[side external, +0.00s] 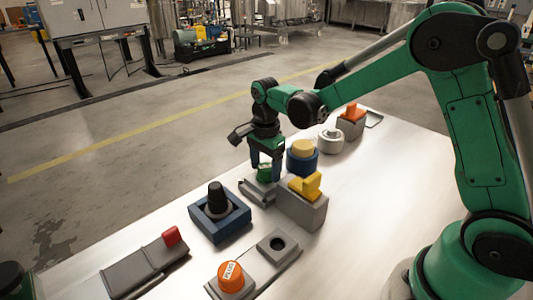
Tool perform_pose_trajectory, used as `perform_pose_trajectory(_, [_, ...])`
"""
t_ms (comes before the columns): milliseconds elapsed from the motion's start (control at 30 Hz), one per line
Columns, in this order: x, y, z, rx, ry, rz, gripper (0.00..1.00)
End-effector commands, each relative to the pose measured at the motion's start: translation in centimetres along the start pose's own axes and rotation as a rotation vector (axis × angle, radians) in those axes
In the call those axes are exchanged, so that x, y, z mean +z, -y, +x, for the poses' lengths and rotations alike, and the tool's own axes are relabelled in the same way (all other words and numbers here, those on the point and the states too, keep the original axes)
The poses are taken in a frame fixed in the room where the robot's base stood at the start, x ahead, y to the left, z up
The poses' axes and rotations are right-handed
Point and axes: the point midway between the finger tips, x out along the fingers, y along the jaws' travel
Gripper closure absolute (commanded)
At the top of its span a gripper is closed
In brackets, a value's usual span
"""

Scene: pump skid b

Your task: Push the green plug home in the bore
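The green plug (264,174) shows low between the fingers of my gripper (266,173), above or on a low grey block (258,190). My gripper points down, with one dark blue finger on each side of the plug. At this size I cannot tell whether the fingers touch the plug. The bore is not clearly visible here, and how deep the plug sits cannot be seen.
Close right stands a grey block with a yellow piece (306,186); behind it is a blue round holder (302,160) with a cream top. A blue square holder (220,216) with a black knob, an orange cap (230,277) and a red-ended slide (146,265) lie in front. The table's right side is clear.

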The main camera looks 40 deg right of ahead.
Motion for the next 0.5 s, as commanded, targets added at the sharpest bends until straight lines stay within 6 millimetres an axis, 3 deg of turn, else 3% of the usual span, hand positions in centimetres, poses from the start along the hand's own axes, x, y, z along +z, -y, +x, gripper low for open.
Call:
perform_pose_trajectory(333, [0.0, 0.0, -0.1, 0.000, 0.000, 0.000, 0.18])
perform_pose_trajectory(500, [0.0, 0.0, -1.9, 0.000, 0.000, 0.000, 0.18])
